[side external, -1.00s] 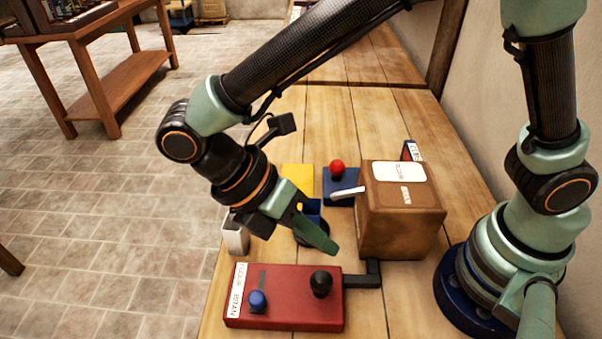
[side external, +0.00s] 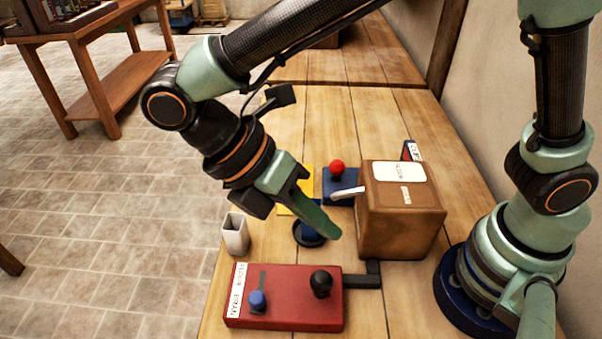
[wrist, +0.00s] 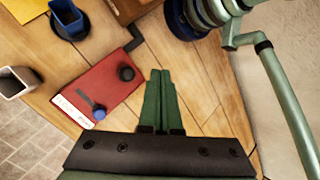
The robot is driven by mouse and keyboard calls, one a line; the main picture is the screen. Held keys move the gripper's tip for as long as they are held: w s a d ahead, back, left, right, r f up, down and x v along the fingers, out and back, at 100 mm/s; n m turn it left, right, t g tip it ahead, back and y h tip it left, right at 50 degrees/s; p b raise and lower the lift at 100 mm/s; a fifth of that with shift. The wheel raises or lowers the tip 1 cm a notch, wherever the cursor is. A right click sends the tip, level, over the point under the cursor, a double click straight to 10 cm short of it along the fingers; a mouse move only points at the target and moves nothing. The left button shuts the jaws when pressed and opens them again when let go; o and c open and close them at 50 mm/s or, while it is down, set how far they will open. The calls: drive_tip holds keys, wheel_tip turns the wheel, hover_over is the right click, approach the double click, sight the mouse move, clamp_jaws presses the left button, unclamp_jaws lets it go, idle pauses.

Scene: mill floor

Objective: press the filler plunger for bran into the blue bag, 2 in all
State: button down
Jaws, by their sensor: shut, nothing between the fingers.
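The red filler box (side external: 290,312) lies at the near edge of the bench. It carries a black round plunger knob (side external: 321,282) and a blue selector knob (side external: 257,299), which sits at the near end of its slot, beside the word BRAN on the white label (side external: 237,291). The blue bag (wrist: 68,18) stands open-topped at the upper left in the wrist view; in the side view my fingers partly hide it. My gripper (side external: 336,234) is shut and empty, above and beyond the red box. In the wrist view the plunger knob (wrist: 126,73) is left of the fingertips, apart from them.
A brown hopper box (side external: 400,225) with white labels stands right of the gripper. A white cup (side external: 235,235) stands at the bench's left edge. Behind are a red knob (side external: 338,166) on a blue block and a yellow sheet (side external: 306,180).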

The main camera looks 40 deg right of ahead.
drive_tip(key=shift+f, duration=0.15)
approach(327, 277)
drive_tip(key=shift+s+d+f, duration=1.55)
drive_tip(key=shift+d+f, duration=0.1)
drive_tip(key=shift+f, duration=0.15)
drive_tip(key=shift+f, duration=0.1)
idle(0.7)
drive_tip(key=shift+w+f, duration=0.1)
drive_tip(key=shift+f, duration=0.15)
drive_tip(key=shift+f, duration=0.95)
idle(1.1)
drive_tip(key=shift+r, duration=1.35)
drive_tip(key=shift+r, duration=2.55)
